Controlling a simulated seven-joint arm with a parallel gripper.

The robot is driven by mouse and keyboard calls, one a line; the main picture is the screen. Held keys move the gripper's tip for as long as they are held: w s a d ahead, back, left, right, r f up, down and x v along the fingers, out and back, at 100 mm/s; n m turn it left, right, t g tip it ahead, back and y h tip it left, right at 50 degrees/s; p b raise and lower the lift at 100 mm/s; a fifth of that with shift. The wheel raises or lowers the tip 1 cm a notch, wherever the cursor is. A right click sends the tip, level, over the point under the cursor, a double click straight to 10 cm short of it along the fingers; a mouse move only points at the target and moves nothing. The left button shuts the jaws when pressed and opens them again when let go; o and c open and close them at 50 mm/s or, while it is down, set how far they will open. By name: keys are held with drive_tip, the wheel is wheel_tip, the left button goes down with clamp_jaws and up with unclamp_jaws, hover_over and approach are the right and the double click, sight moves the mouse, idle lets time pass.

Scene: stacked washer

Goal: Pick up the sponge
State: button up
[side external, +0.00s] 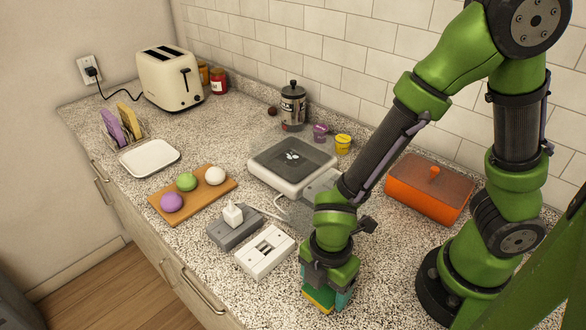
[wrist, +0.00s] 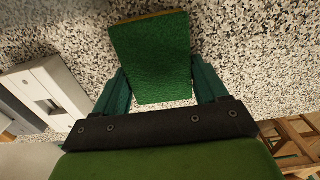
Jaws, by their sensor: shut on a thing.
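The sponge (wrist: 152,52) has a green scouring face and a yellow edge. In the wrist view it sits between the two teal fingers of my gripper (wrist: 161,80), which touch its left and right sides. In the side view the sponge (side external: 318,299) shows as a yellow and green strip under my gripper (side external: 329,290), near the counter's front edge. My gripper is shut on it and points down. The fingers and wrist hide part of it, and I cannot tell whether it touches the counter.
A white switch box (side external: 265,252) and a grey box (side external: 235,232) with a white plug lie left of my gripper. Behind are a scale (side external: 291,180) and an orange lidded dish (side external: 428,190). A wooden board (side external: 192,195) with coloured balls lies further left. Speckled counter is bare around my gripper.

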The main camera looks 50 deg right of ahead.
sight(325, 286)
drive_tip(key=shift+c, duration=0.3)
wheel_tip(325, 286, up, 10)
idle(0.4)
